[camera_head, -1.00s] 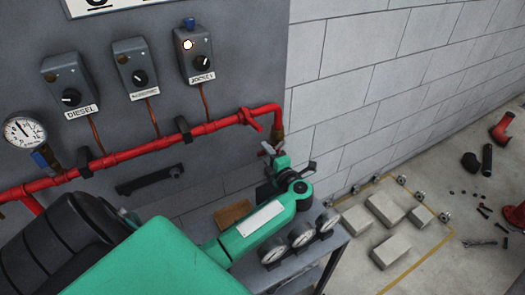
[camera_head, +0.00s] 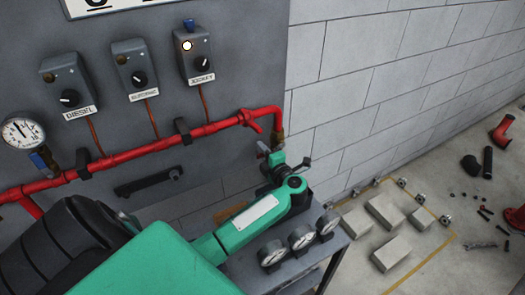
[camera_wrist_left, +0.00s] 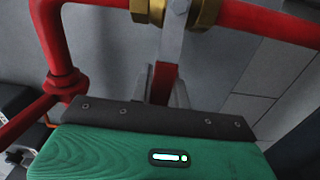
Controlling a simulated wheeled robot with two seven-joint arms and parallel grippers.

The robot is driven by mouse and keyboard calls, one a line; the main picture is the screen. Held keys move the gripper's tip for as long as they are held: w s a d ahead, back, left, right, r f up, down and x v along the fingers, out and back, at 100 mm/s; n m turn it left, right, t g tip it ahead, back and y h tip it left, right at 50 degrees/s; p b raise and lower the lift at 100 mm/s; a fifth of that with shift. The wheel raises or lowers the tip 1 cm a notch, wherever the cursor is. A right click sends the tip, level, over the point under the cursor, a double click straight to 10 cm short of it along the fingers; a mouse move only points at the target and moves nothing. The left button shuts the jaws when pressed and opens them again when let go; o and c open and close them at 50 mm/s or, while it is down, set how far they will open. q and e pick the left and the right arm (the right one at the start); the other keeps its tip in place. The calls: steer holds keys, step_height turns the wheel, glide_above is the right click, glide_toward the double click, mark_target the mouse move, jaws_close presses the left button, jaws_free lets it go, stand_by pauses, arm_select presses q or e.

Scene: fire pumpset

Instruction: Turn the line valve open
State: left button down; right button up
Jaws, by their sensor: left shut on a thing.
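The line valve shows in the left wrist view as a brass body (camera_wrist_left: 175,10) on a red pipe. Its flat grey lever (camera_wrist_left: 171,45), with a red grip at the end, points down toward my gripper. My left gripper (camera_wrist_left: 163,92) is shut on the red grip of the lever. In the head view my left gripper (camera_head: 270,157) is below the red pipe's right-hand end, by the brass fitting (camera_head: 278,139). The valve body is mostly hidden there. My right gripper is not in view.
A red pipe (camera_head: 150,146) runs along the grey panel, with a pressure gauge (camera_head: 22,133) at left and three switch boxes (camera_head: 133,67) above. Several small gauges (camera_head: 302,237) sit on a grey bench below my arm. Grey blocks (camera_head: 385,210) lie on the floor at right.

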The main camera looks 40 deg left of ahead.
arm_select(q)
steer(key=shift+w+d+r+m+p, duration=0.15)
steer(key=shift+r+m+p, duration=0.55)
steer(key=shift+m+p, duration=0.8)
steer(key=shift+w+d+r+m+p, duration=0.1)
steer(key=shift+w+r+m+p, duration=0.45)
steer(key=shift+p, duration=1.65)
steer(key=shift+s+d+r+m+p, duration=0.1)
steer(key=shift+r+m+p, duration=0.8)
steer(key=shift+m+p, duration=0.75)
steer(key=shift+w, duration=0.1)
steer(key=c, duration=1.4)
jaws_free()
steer(key=shift+c, duration=0.2)
steer(key=shift+o, duration=0.5)
